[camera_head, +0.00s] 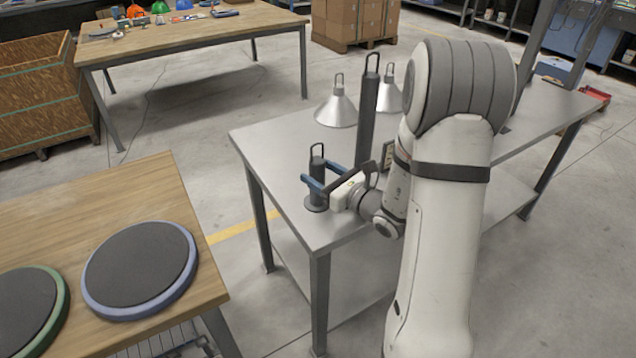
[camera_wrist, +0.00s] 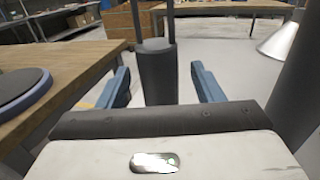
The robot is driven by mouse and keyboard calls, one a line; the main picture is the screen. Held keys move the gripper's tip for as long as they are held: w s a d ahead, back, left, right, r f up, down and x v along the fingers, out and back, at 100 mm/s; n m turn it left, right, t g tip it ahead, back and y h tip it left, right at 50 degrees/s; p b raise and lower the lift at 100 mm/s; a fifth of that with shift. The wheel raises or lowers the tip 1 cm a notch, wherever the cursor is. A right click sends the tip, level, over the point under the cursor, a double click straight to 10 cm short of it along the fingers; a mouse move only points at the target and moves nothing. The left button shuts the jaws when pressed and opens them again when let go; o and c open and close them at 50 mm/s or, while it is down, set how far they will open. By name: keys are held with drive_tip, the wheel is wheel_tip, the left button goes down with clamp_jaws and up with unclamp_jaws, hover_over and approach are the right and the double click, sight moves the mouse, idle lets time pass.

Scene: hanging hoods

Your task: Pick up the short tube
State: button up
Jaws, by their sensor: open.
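The short tube (camera_head: 317,166) is a dark grey cylinder with a wire loop on top and a wider foot. It stands upright near the left end of the grey metal table (camera_head: 283,150). My gripper (camera_head: 319,178) is open, with one blue finger on each side of the tube. In the wrist view, the short tube (camera_wrist: 158,75) stands between the fingers of my gripper (camera_wrist: 162,86), with gaps on both sides. Its lower part is hidden behind the gripper body there.
A tall dark tube (camera_head: 367,120) stands close behind my gripper, at the right edge of the wrist view. Two metal hoods (camera_head: 337,110) (camera_head: 389,98) are farther back. A wooden table (camera_head: 110,220) with round pads is at the left, across a floor gap.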

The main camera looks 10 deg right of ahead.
drive_tip(key=shift+x, duration=0.85)
drive_tip(key=shift+c, duration=0.3)
drive_tip(key=c, duration=1.2)
